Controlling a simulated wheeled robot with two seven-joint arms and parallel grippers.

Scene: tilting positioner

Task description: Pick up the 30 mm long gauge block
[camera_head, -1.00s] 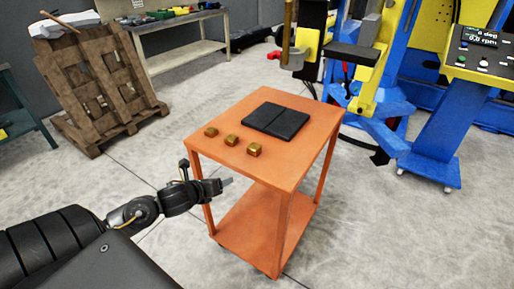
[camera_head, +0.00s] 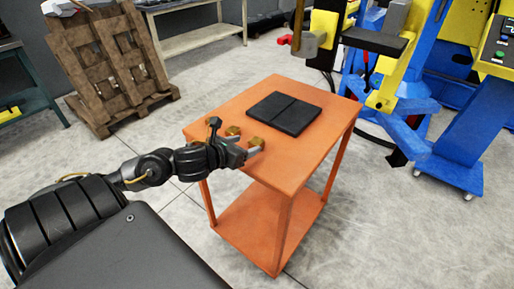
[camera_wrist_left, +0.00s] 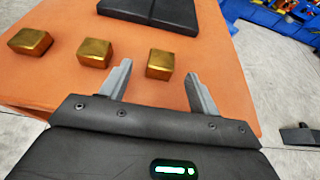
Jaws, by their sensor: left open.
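Three brass-coloured gauge blocks stand in a row on the orange cart top (camera_head: 300,155). The nearest one (camera_head: 256,142) is the rightmost in the left wrist view (camera_wrist_left: 160,63). The middle block (camera_head: 232,131) and the far block (camera_head: 212,120) show left of it in the wrist view. I cannot read any length on them. My left gripper (camera_head: 247,147) is open and empty at the cart's near left edge. In the wrist view its fingertips (camera_wrist_left: 158,72) point towards the nearest block, which appears in the gap between them. My right gripper is not in view.
A black two-part pad (camera_head: 284,113) lies on the cart behind the blocks. The cart top right of the blocks is clear. A blue and yellow machine (camera_head: 440,150) stands to the right. A wooden pallet (camera_head: 110,65) leans at the back left.

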